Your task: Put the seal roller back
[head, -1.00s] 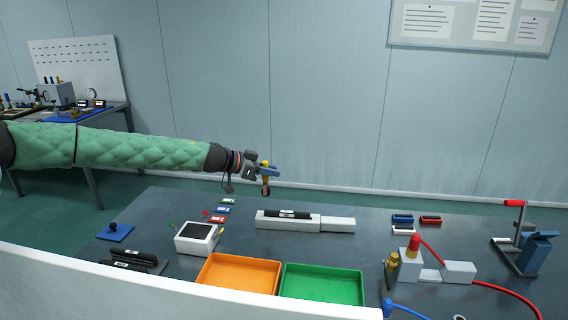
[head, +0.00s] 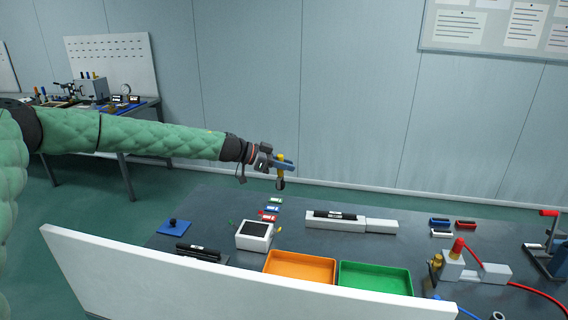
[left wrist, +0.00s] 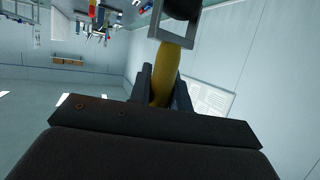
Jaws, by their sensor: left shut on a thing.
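My left gripper (head: 283,164) is shut on the seal roller (head: 281,170), which has a yellow handle and a dark wheel at its lower end. The roller hangs upright in the air, above the far edge of the dark bench (head: 330,245). In the left wrist view the yellow handle of the roller (left wrist: 168,75) sits between the dark fingers, with the grey fork and dark wheel beyond it. My right gripper is not in view.
A white fixture with a black bar (head: 335,216) lies below right of the roller. A white box with a dark top (head: 254,236), orange tray (head: 299,267) and green tray (head: 375,278) stand nearer. A blue plate with a black knob (head: 174,226) lies at left. A white panel (head: 200,290) crosses the front.

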